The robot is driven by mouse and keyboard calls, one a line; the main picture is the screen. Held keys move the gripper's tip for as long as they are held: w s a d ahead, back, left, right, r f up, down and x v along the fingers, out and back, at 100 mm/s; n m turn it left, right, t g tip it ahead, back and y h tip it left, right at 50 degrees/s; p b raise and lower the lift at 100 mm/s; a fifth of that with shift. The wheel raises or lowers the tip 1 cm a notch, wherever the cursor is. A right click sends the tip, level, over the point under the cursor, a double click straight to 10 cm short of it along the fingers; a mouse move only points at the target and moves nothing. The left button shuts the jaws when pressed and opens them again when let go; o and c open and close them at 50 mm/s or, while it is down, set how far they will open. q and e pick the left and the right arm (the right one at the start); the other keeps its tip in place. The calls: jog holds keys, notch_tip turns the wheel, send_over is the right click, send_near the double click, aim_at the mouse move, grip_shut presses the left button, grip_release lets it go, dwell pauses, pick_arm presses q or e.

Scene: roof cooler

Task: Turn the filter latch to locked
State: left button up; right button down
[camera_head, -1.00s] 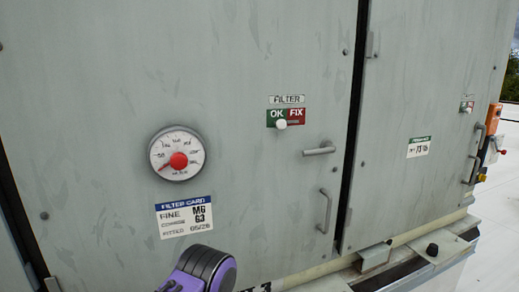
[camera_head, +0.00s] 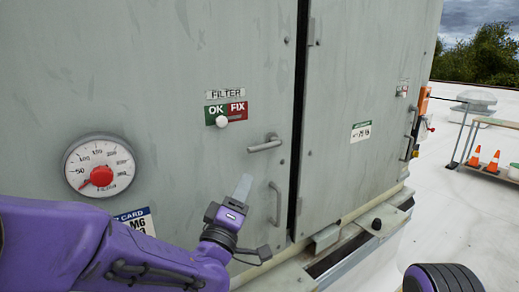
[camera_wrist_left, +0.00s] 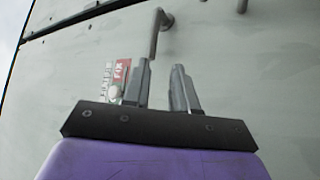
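The filter latch (camera_head: 264,146) is a grey lever on the grey cabinet door, below and right of the FILTER sign. It lies roughly level, its free end to the left. In the left wrist view, the latch (camera_wrist_left: 154,32) shows just beyond the fingertips. My left gripper (camera_head: 243,186) is below and a little left of the latch, pointing up, and apart from it. In the left wrist view its two fingers (camera_wrist_left: 162,68) are spread with nothing between them. My right gripper is not in view.
The green and red OK/FIX plate (camera_head: 226,113) with a white knob sits above left of the latch. A fixed door handle (camera_head: 275,205) is close right of my left gripper. A gauge (camera_head: 100,165) is at left. A ledge (camera_head: 325,238) runs below the doors.

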aim_at(260, 150)
pick_arm(q)
jog(key=p+x, duration=0.1)
jog(key=x, duration=0.2)
jog(key=p+x, duration=0.2)
jog(key=x, duration=0.2)
jog(key=r+p+x, duration=0.1)
jog(key=p+x, duration=0.1)
jog(key=x, duration=0.1)
jog(key=shift+d+r, duration=0.25)
jog(key=shift+d, duration=0.05)
jog(key=shift+w, duration=0.2)
jog(key=shift+f, duration=0.1)
grip_shut()
